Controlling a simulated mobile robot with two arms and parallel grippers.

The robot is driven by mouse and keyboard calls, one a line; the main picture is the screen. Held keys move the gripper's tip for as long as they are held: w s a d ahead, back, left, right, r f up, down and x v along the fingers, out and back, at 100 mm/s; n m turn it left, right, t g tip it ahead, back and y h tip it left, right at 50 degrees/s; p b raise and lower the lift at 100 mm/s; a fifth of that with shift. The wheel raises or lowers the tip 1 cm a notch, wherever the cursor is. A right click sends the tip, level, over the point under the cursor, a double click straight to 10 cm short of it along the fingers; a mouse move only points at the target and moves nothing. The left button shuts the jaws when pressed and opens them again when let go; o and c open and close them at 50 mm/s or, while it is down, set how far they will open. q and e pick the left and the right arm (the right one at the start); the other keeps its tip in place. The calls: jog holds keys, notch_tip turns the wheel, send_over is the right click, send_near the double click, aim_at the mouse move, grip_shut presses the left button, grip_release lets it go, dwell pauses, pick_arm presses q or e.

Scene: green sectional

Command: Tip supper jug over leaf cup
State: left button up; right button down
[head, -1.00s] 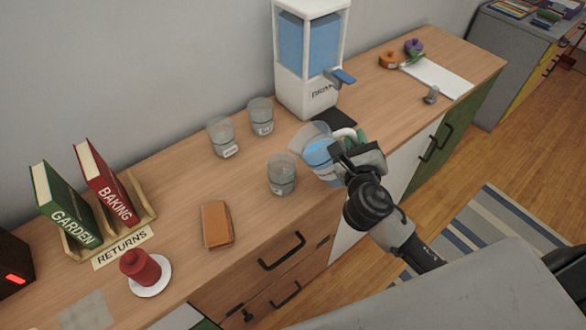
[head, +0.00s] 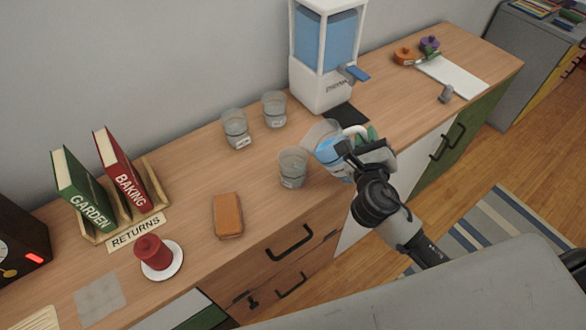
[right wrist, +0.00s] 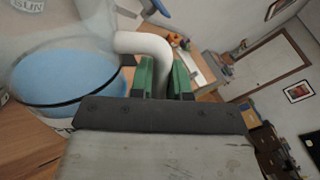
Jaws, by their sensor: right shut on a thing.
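The clear jug (head: 325,137) holds blue liquid. My right gripper (head: 362,146) is shut on its white handle; in the right wrist view the handle (right wrist: 150,45) sits between the green fingertips (right wrist: 164,78). The jug leans left towards the nearest clear cup (head: 293,168), its rim close to that cup. Blue liquid (right wrist: 68,80) shows inside it in the right wrist view. Two more clear cups stand behind, one at left (head: 235,128) and one at right (head: 275,109). The cup labels are too small to read, so I cannot tell which is the leaf cup. My left gripper is not in view.
A drink dispenser (head: 325,85) stands behind the jug. An orange-brown block (head: 228,215) lies in front of the cups. A book rack (head: 155,197), a red object on a white saucer (head: 177,268) and a clock (head: 18,240) are at left.

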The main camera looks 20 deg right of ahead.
aim_at(365, 131)
jog(key=shift+r, duration=0.2)
jog(key=shift+a+r+n+p, duration=0.1)
jog(key=shift+r+n+p, duration=0.25)
jog(key=shift+p, duration=0.65)
jog(key=shift+w+a+r+n+p, duration=0.15)
jog(key=shift+r+n+p, duration=0.3)
jog(key=shift+p, duration=0.75)
jog(key=shift+f, duration=0.15)
jog(key=shift+a+r+n+p, duration=0.25)
jog(key=shift+r+n+p, duration=0.3)
jog(key=shift+p, duration=0.7)
